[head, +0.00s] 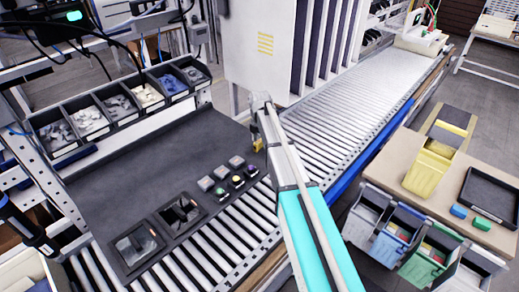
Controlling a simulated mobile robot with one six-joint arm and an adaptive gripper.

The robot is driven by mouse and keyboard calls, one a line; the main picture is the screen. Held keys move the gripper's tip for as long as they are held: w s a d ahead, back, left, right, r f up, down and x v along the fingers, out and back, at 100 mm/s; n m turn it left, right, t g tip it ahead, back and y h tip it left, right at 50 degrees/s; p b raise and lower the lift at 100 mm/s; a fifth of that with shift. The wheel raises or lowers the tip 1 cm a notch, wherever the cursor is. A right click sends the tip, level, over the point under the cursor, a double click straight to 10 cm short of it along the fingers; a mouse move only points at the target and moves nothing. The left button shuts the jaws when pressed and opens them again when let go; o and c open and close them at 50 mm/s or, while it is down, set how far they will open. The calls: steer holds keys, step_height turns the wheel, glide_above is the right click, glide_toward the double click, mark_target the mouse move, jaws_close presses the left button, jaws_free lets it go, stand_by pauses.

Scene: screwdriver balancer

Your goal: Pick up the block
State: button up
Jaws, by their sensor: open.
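My arm reaches up from the bottom middle, and my gripper (258,145) hangs over the back right of the dark work mat. It is small in the picture, open, with nothing visible between its fingers. It is far to the left of both blocks.
A yellow bin (426,172) and a black tray (492,197) stand on the beige table (400,140). Several coloured bins (430,255) hang along its front. A roller conveyor (345,100) runs between mat and table. The dark mat (150,150) is mostly clear, with parts bins behind.

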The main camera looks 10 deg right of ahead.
steer(key=shift+f+b, duration=0.45)
steer(key=shift+f, duration=0.25)
jaws_close()
stand_by(0.3)
